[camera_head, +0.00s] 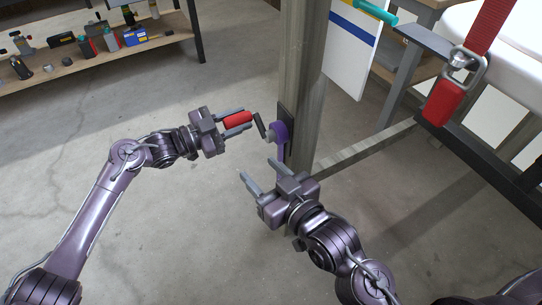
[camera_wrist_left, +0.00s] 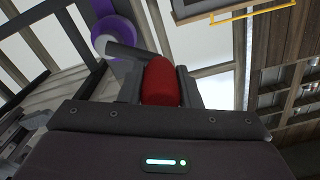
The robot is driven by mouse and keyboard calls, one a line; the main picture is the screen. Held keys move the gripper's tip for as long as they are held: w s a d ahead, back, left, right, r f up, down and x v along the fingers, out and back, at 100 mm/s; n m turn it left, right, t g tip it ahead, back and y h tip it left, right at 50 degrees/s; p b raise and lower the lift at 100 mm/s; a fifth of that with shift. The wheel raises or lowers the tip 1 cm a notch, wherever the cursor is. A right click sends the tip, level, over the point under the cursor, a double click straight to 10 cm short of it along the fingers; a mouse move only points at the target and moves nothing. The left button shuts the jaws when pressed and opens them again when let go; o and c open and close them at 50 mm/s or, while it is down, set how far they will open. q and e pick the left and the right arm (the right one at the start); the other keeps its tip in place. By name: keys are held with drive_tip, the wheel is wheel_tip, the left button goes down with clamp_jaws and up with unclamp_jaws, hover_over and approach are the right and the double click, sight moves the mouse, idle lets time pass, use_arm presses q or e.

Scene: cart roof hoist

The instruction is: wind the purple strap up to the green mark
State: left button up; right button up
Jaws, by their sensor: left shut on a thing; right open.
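The winch with the purple strap (camera_head: 279,135) is mounted on the side of the wooden post. Its dark crank arm (camera_head: 260,126) ends in a red handle (camera_head: 238,119). My left gripper (camera_head: 240,122) is shut on the red handle. In the left wrist view the red handle (camera_wrist_left: 160,83) sits between the fingers, and the purple strap drum (camera_wrist_left: 115,35) shows at the upper left. My right gripper (camera_head: 247,184) is open and empty, below and left of the winch. I cannot make out a green mark on the strap.
The wooden post (camera_head: 303,80) stands behind the winch. A red strap (camera_head: 490,25) with a metal buckle and red block (camera_head: 444,102) hangs at the right, near a grey frame. A shelf (camera_head: 110,57) with several tools is at the upper left. The floor between is clear.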

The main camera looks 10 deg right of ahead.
use_arm(q)
drive_tip(key=shift+s+d+f, duration=0.1)
drive_tip(key=shift+s+f, duration=0.15)
drive_tip(key=shift+f, duration=0.25)
drive_tip(key=shift+f+b, duration=0.4)
drive_tip(key=shift+f, duration=0.1)
drive_tip(key=shift+w+f+g+b, duration=0.15)
drive_tip(key=shift+w+f+b, duration=0.1)
drive_tip(key=shift+f+b, duration=0.35)
drive_tip(key=shift+w+f+g+b, duration=0.15)
drive_tip(key=shift+w+f+b, duration=0.1)
drive_tip(key=shift+f+b, duration=0.25)
drive_tip(key=shift+s+d+f+b, duration=0.1)
drive_tip(key=shift+s+f+b, duration=0.25)
drive_tip(key=shift+f, duration=0.3)
drive_tip(key=shift+s+f+b, duration=0.25)
drive_tip(key=shift+s+f, duration=0.05)
drive_tip(key=shift+f, duration=0.3)
drive_tip(key=shift+s+d+f, duration=0.2)
drive_tip(key=shift+s+f, duration=0.45)
drive_tip(key=shift+s+d+f, duration=0.2)
drive_tip(key=shift+s+f, duration=0.4)
